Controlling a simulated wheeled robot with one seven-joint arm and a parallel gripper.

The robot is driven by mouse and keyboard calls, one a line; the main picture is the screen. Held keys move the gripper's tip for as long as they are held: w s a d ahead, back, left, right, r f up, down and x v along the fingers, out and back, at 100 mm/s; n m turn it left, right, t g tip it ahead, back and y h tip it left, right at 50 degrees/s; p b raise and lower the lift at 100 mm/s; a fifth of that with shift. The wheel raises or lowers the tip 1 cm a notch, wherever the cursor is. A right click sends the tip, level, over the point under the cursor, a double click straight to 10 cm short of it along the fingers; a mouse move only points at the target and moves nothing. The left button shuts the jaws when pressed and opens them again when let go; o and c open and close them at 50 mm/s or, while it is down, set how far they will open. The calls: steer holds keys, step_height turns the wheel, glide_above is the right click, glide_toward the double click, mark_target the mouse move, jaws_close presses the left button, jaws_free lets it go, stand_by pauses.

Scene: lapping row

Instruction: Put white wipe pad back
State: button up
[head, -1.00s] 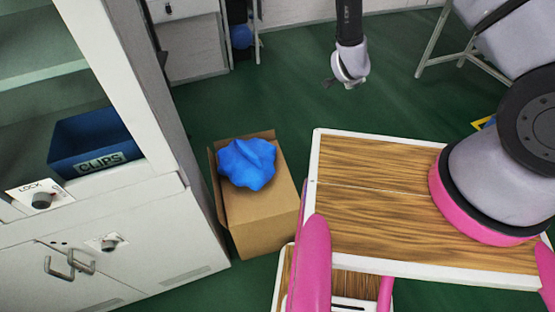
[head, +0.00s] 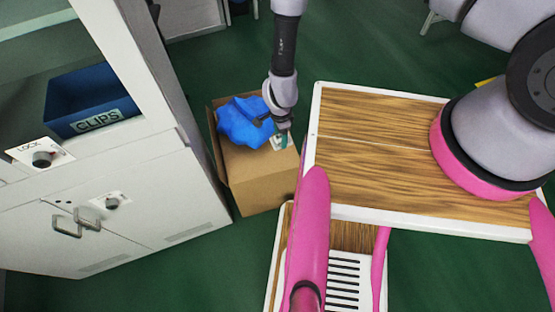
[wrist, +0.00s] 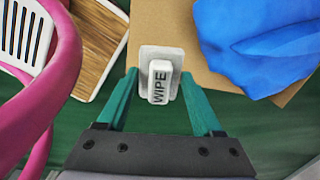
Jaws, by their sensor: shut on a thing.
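The white wipe pad (wrist: 158,84), marked WIPE on a raised grip over a flat grey-white base, is between the green fingers of my gripper (wrist: 159,80). In the head view, the pad (head: 278,142) shows small and pale at the right side of the cardboard box (head: 262,182). My gripper (head: 283,132) is shut on the pad and points down by the box's right edge. Whether the pad touches the box cannot be told. A crumpled blue thing (head: 242,122) lies on the box, just left of my gripper; it also shows in the wrist view (wrist: 258,42).
A grey cabinet with a blue CLIPS bin (head: 90,100) and a LOCK knob (head: 41,158) stands at left. A wood-topped surface with white edges (head: 375,150) lies right of the box. Green floor (head: 370,50) is clear behind.

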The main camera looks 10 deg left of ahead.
steer(key=shift+s+a+f, duration=0.25)
steer(key=shift+s+f, duration=0.05)
steer(key=shift+s, duration=0.15)
steer(key=shift+s+a+f, duration=0.25)
steer(key=shift+s, duration=0.15)
step_height(320, 180, down, 5)
steer(key=shift+f, duration=0.1)
step_height(320, 180, down, 4)
steer(key=shift+f, duration=0.1)
steer(key=shift+c, duration=0.6)
steer(key=o, duration=1.4)
steer(key=shift+f, duration=0.1)
steer(key=shift+o, duration=0.2)
